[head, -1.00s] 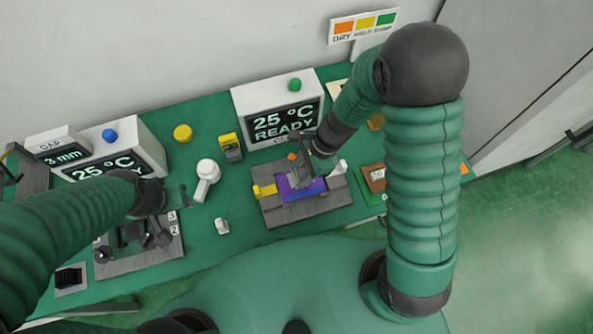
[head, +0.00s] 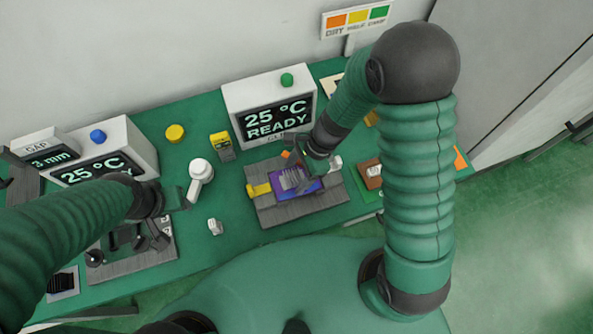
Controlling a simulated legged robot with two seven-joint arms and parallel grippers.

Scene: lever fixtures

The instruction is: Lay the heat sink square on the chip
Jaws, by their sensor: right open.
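The grey finned heat sink (head: 291,181) lies over the purple-blue board (head: 309,187) on the grey fixture (head: 330,201) at the centre. The chip is hidden, apparently under the heat sink. Whether the heat sink sits square is too small to tell. My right gripper (head: 308,170) is open, at the right rear side of the heat sink and close to it; whether they touch is unclear. My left gripper (head: 146,238) is low over another grey fixture (head: 163,250) at the left; its dark fingers blend with the dark parts there.
A display box (head: 270,105) reading 25 °C READY stands behind the board, and a second display box (head: 105,150) stands at the left. A yellow clamp-like block (head: 259,189) is left of the board.

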